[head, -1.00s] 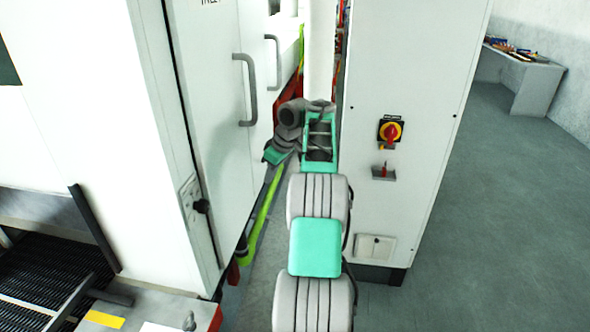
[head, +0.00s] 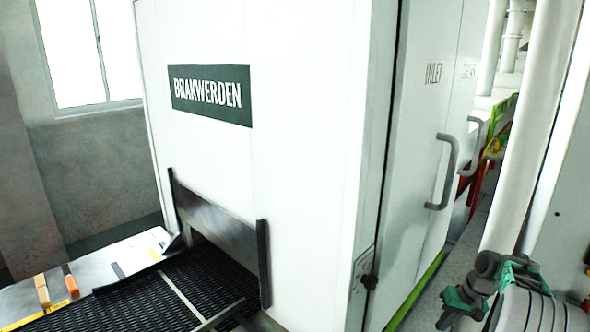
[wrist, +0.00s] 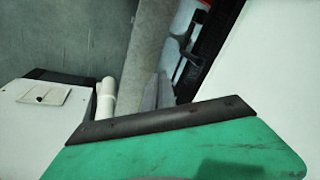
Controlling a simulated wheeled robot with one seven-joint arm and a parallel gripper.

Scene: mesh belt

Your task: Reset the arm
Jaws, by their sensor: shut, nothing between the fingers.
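My arm (head: 525,300), grey with green covers, is at the lower right of the head view, bent in front of the white machine's side and a white column. Its dark and green end points left and down, and the fingers are too small to tell there. In the wrist view my gripper (wrist: 158,92) shows as two grey fingertips close together beyond a green cover with a black edge. It is shut and empty, and no object is at the fingertips.
A white machine (head: 300,190) marked BRAKWERDEN fills the middle. A black mesh belt (head: 150,290) runs from its opening, beside a side table (head: 110,262) with an orange-handled tool (head: 70,280). Grey door handles (head: 445,172) project near my arm. A white pipe (head: 535,130) stands at right.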

